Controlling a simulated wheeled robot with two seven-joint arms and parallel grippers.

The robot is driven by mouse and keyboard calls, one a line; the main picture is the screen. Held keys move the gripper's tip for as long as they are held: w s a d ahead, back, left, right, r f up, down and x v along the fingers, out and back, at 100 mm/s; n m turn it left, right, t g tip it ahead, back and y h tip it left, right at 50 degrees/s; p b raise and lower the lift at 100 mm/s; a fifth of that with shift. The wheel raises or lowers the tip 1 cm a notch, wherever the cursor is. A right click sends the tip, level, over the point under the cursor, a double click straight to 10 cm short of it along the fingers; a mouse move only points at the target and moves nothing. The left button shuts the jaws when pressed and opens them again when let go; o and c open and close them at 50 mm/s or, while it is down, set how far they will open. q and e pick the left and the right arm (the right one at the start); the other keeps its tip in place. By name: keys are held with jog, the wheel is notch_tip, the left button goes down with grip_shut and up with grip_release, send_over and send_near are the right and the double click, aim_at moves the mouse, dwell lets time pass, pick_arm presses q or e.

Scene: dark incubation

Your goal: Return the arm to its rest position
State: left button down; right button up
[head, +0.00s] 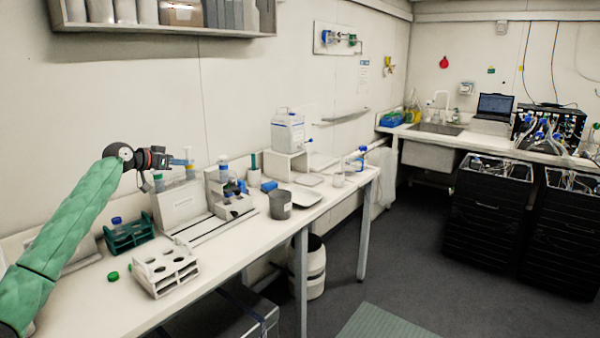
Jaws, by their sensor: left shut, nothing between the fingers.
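My left arm comes in from the left in a green sleeve and reaches over the left part of the bench. My left gripper (183,162) is at its end, small in the picture, in front of the white boxy device on the bench. It is shut and holds nothing. It is above the bench top, apart from the racks below it. My right gripper and right arm do not show in the head view.
A shelf (165,28) hangs above. Dark floor (400,270) lies open to the right, before black crates (490,215).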

pick_arm(q)
jog(key=s+d+r+y, duration=0.1)
jog(key=s+d+y, duration=0.25)
jog(key=y, duration=0.25)
jog(key=s+d+f+n+g+y, duration=0.1)
jog(key=s+d+f, duration=0.3)
jog(key=s+f, duration=0.7)
jog(key=s+d+f+n+g+y, duration=0.1)
jog(key=s+d+f, duration=0.35)
jog(key=f, duration=1.15)
jog(key=s+d+f+n+g+y, duration=0.1)
jog(key=s+d+f, duration=0.2)
jog(key=s+f, duration=0.8)
jog(key=s+d+f+g, duration=0.2)
jog(key=s+f, duration=0.9)
jog(key=s, duration=0.2)
jog(key=s+d+f+n+g, duration=0.1)
jog(key=s+d+f+g, duration=0.1)
jog(key=s+f, duration=0.9)
jog(key=s+d+f+g+h, duration=0.1)
jog(key=s+d+f+g, duration=0.2)
jog(key=s+f, duration=0.8)
jog(key=s, duration=0.6)
jog(key=shift+d+f, duration=0.35)
jog(key=shift+d, duration=0.05)
jog(key=shift+w, duration=0.1)
